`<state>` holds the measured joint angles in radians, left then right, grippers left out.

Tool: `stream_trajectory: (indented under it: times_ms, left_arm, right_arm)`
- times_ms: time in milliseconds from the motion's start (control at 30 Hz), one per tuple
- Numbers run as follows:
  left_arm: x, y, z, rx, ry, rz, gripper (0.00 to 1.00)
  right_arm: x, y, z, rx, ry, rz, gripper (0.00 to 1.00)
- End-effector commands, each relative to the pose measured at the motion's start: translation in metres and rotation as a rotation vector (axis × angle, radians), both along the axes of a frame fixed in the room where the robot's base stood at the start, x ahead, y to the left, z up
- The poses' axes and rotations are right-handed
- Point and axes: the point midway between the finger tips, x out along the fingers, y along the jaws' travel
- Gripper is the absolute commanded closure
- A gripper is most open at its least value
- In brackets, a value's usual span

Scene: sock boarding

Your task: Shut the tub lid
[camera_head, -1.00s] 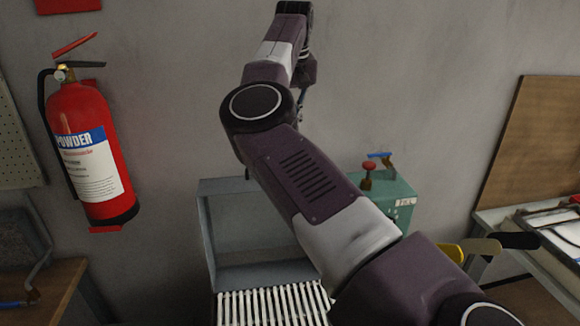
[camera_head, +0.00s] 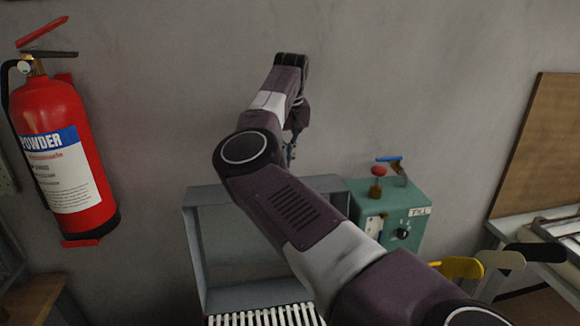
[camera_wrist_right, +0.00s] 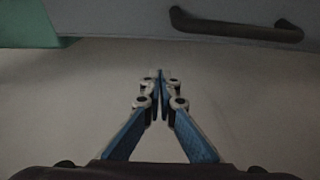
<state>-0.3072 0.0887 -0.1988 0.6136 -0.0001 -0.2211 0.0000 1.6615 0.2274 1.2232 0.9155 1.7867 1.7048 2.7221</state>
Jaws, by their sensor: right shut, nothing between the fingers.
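The grey tub lid (camera_head: 265,273) stands raised at the back of the tub, and its hollow inner side faces me in the head view. White slats (camera_head: 265,316) show below it at the picture's bottom edge. In the right wrist view, a grey panel of the lid (camera_wrist_right: 130,20) crosses the top, with a dark bar handle (camera_wrist_right: 236,28) on it. My right gripper (camera_wrist_right: 160,76) is shut and empty, apart from the panel and handle. In the head view my right gripper (camera_head: 290,150) is small and partly hidden, above the lid by the wall. My left gripper is out of view.
A green control box (camera_head: 400,212) with a red knob and blue lever stands right of the lid. Yellow, beige and black rounded ends (camera_head: 500,260) stick out near the right table. A fire extinguisher (camera_head: 65,160) hangs at left. My right arm crosses over the tub.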

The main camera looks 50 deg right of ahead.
Motion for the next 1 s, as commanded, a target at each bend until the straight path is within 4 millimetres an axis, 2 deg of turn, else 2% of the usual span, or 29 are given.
stream_trajectory:
  times_ms: [67, 100, 500, 1000]
  left_arm:
    - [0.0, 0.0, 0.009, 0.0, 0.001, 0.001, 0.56]
    - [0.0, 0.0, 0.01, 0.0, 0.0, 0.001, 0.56]
    - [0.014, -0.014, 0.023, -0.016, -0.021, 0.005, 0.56]
    - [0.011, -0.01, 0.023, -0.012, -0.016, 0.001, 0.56]
  right_arm:
    - [0.001, -0.003, -0.016, 0.0, 0.006, -0.001, 1.0]
    - [0.001, -0.001, -0.017, -0.001, 0.002, -0.003, 1.0]
    - [-0.024, 0.019, -0.012, -0.001, 0.001, -0.002, 1.0]
    - [-0.028, 0.023, -0.013, -0.001, 0.0, 0.0, 1.0]
